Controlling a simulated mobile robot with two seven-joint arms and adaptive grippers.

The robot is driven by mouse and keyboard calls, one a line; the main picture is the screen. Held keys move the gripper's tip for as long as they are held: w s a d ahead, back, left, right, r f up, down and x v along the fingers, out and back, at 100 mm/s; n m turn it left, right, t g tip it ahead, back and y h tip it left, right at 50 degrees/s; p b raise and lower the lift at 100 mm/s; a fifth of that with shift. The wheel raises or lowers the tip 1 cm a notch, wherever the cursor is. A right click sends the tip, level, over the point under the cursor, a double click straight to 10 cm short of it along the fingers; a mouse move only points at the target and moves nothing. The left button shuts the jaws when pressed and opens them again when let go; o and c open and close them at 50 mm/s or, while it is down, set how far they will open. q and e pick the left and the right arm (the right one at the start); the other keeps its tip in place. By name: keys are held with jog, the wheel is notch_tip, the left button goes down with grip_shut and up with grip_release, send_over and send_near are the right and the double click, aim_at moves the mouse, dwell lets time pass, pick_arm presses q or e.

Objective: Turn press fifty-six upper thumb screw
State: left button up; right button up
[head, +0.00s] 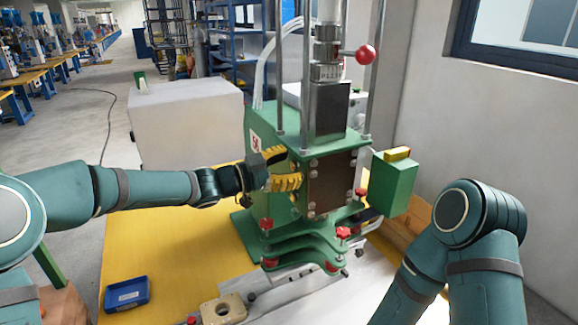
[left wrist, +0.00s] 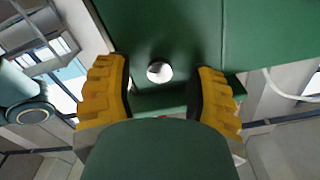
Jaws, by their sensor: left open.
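The green press (head: 277,130) stands on the table in the middle of the head view, with a partly covered number label on its left side. Several red thumb screws show low on it, including one at the left (head: 267,224) and one at the front (head: 343,232). I cannot tell which one is the upper thumb screw. My left gripper (head: 288,168) is open beside the press's dark front plate, above the red screws. In the left wrist view, its yellow ridged fingers (left wrist: 160,98) stand apart before a green surface with a pale round spot (left wrist: 159,72). My right gripper is out of view.
A red ball knob (head: 365,54) sticks out at the press's top. A green box (head: 394,183) stands at its right. A blue tray (head: 127,294) and a beige block with a hole (head: 223,309) lie in front. The yellow table top (head: 180,245) is mostly clear at left.

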pick_arm(q)
jog(key=v, duration=1.2)
